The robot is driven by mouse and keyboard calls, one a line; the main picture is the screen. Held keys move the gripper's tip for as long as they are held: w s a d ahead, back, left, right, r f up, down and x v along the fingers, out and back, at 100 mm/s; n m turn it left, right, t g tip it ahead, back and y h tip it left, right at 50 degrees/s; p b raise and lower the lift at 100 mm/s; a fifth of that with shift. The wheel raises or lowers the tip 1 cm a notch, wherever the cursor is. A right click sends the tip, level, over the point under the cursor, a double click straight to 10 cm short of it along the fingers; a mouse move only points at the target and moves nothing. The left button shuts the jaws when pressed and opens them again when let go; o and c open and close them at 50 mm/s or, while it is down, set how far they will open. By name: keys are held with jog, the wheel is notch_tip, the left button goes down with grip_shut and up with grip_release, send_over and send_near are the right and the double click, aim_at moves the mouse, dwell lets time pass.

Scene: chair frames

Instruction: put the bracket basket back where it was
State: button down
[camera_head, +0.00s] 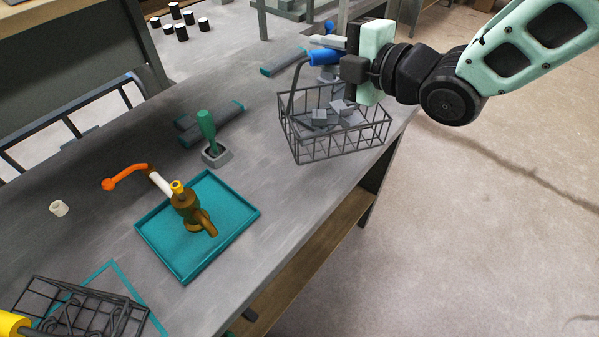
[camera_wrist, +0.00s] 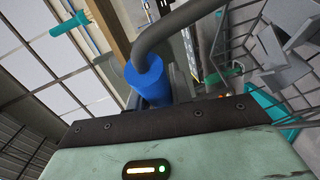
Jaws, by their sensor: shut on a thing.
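The bracket basket (camera_head: 335,143) is a dark wire basket with grey brackets (camera_head: 338,113) inside, above or on the workbench's right edge; I cannot tell if it touches. Its bent handle has a blue grip (camera_head: 323,57). My gripper (camera_head: 338,52) is shut on that grip. In the wrist view the blue grip (camera_wrist: 148,82) is in front of the jaws, and brackets (camera_wrist: 283,68) show at right; the fingertips are mostly hidden. A teal outline (camera_head: 112,266) is marked on the bench at lower left, partly covered by another wire basket (camera_head: 75,290) with a yellow grip (camera_head: 12,324).
A teal tray (camera_head: 165,255) holding a brass valve (camera_head: 187,205) is mid-bench. Near it are an orange-ended tool (camera_head: 125,176), a green-handled tool in a grey block (camera_head: 207,135) and a white ring (camera_head: 59,208). Open floor is at right.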

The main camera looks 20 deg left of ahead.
jog(key=s+a+r+n+g, duration=0.2)
jog(key=s+a+g, duration=0.1)
jog(key=s+a, duration=0.25)
notch_tip(320, 180, down, 10)
jog(key=shift+d+r+y+p, duration=0.15)
jog(key=shift+d+y+p, duration=0.2)
jog(key=shift+y, duration=0.05)
jog(key=shift+s+f, duration=0.1)
jog(key=shift+f, duration=0.1)
jog(key=c, duration=1.3)
grip_release()
jog(key=shift+o, duration=0.2)
jog(key=shift+r, duration=0.1)
